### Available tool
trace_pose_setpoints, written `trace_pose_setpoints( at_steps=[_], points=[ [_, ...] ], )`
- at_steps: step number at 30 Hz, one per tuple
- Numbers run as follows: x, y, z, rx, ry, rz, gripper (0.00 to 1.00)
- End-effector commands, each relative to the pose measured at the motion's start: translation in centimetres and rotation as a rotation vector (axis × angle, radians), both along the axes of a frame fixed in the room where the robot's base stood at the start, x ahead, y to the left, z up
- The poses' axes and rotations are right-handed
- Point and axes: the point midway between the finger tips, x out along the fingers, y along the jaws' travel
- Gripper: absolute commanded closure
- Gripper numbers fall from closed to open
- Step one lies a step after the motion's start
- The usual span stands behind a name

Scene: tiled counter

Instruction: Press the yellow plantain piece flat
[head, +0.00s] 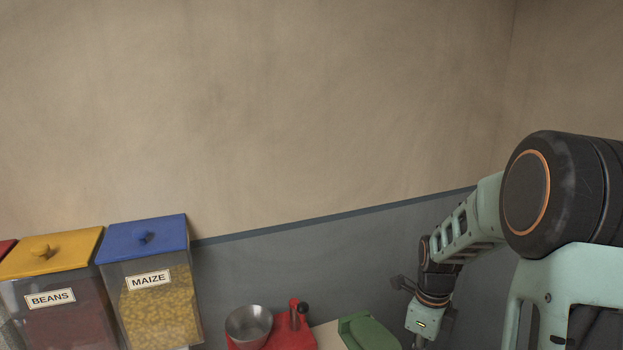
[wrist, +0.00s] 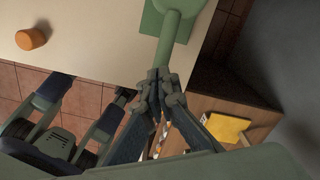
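A green press (head: 368,331) sits at the lower edge of the head view; its green handle (wrist: 168,42) runs down toward my fingertips in the wrist view. My gripper (wrist: 161,82) is shut, its fingertips together at the handle's near end and overlapping it in the picture. I cannot tell whether the handle is pinched between them. No plainly yellow plantain piece shows. A short orange cylinder (wrist: 31,39) stands on the pale board at the upper left of the wrist view. The inside of the press is hidden.
Bins labelled beans (head: 52,280) and maize (head: 150,290) stand at the left. A steel bowl (head: 248,325) and a red item (head: 290,335) are left of the press. A yellow flat item (wrist: 228,129) lies on wood at the wrist view's right. The pale board (wrist: 90,45) has clear room.

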Motion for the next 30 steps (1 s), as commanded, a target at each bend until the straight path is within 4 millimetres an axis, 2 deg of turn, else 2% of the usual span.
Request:
trace_pose_setpoints(
  at_steps=[8,30],
  points=[
    [0.0,0.0,-0.1,0.000,0.000,0.000,1.00],
    [0.0,0.0,-2.0,0.000,0.000,0.001,1.00]
  ],
)
